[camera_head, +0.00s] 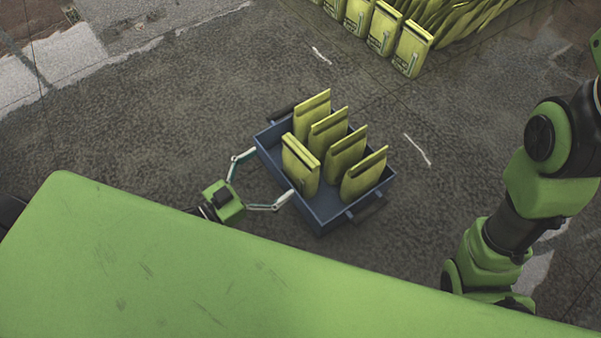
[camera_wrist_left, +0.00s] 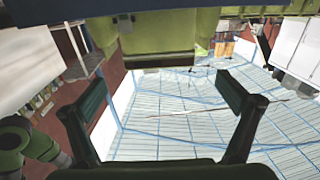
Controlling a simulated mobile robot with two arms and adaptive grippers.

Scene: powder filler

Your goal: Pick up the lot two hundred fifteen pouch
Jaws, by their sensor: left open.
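Several yellow-green pouches stand upright in a dark blue tray (camera_head: 325,219) in the head view. The nearest to my left gripper is the front-left pouch (camera_head: 300,167); the others are the back pouch (camera_head: 312,116), the middle pouches and the right pouch (camera_head: 364,174). No lot number is readable, so I cannot tell which is lot two hundred fifteen. My left gripper (camera_head: 268,172) is spread wide and empty at the tray's left side, its fingertips close to the tray wall; touching or apart is unclear. The open fingers also show in the left wrist view (camera_wrist_left: 164,92). My right gripper is out of view.
More yellow-green pouches (camera_head: 413,46) stand in a row and pile at the top right. The tray has dark handles at its ends (camera_head: 368,210). A large green surface covers the lower part of the head view. Dark floor around the tray is clear.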

